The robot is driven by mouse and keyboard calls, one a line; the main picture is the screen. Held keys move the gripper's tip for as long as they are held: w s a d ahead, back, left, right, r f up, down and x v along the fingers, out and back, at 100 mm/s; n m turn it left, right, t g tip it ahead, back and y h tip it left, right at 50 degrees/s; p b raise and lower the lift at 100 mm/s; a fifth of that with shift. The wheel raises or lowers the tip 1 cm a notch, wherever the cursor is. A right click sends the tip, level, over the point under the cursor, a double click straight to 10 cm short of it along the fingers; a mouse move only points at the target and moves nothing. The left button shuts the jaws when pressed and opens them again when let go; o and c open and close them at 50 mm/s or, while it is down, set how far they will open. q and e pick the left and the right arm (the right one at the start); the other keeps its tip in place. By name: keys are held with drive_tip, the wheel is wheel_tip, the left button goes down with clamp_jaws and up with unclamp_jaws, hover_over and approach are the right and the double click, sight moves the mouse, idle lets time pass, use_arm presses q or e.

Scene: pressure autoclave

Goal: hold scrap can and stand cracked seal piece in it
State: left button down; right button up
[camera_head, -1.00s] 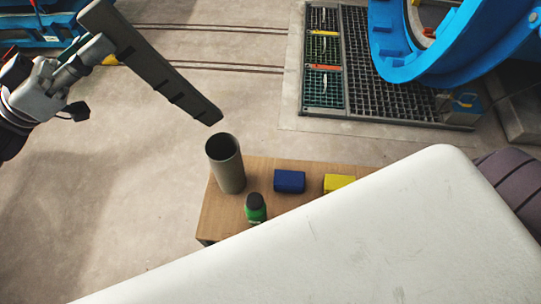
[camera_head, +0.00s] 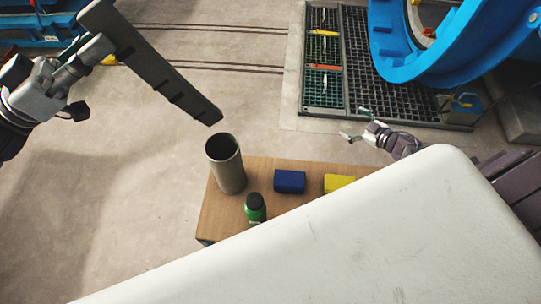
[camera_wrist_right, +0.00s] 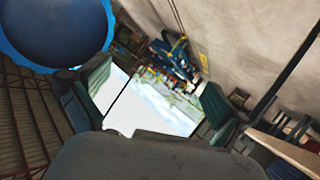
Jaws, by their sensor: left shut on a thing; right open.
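The scrap can (camera_head: 229,175), a tall grey open cylinder, stands upright on a small wooden table. The cracked seal piece (camera_head: 150,65), a long dark grey strip with notches, is in my left gripper (camera_head: 92,50), which is shut on it near its upper part. The strip hangs tilted, its lower right end in the picture just above the can's mouth and apart from it. My right gripper (camera_head: 356,124) is open and empty, to the right of the can. Its spread fingers also show in the right wrist view (camera_wrist_right: 150,105), with nothing between them.
A floor grating (camera_head: 385,75) and a large blue ring (camera_head: 440,60) lie behind. My white body covers the lower right.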

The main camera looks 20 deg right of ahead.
sight(222, 150)
drive_tip(key=w+a+r+n+g+y, duration=0.1)
drive_tip(key=a+r+n+g+y, duration=0.25)
drive_tip(key=a, duration=0.65)
drive_tip(key=w+a+r+n+g+y, duration=0.1)
drive_tip(key=a+r+n+y, duration=0.2)
drive_tip(key=a+n+y, duration=0.35)
drive_tip(key=s+a+g+y, duration=0.1)
drive_tip(key=s+a+g, duration=0.1)
drive_tip(key=a, duration=0.3)
drive_tip(key=s+a+r+g+y, duration=0.1)
drive_tip(key=s+a+g+y, duration=0.1)
drive_tip(key=a, duration=0.3)
drive_tip(key=s+a+g+y, duration=0.1)
drive_tip(key=s+a+g, duration=0.1)
drive_tip(key=a, duration=0.4)
drive_tip(key=shift+s+a+r+g, duration=0.1)
drive_tip(key=shift+s+r+g, duration=0.15)
drive_tip(key=shift+s+a+m+y, duration=0.1)
drive_tip(key=shift+a+m+y, duration=0.25)
drive_tip(key=shift+a, duration=0.4)
drive_tip(key=a, duration=0.3)
drive_tip(key=w+a, duration=0.1)
drive_tip(key=a, duration=0.6)
drive_tip(key=shift+w+a+f, duration=0.1)
drive_tip(key=shift+w+a, duration=0.2)
drive_tip(key=shift+a, duration=0.1)
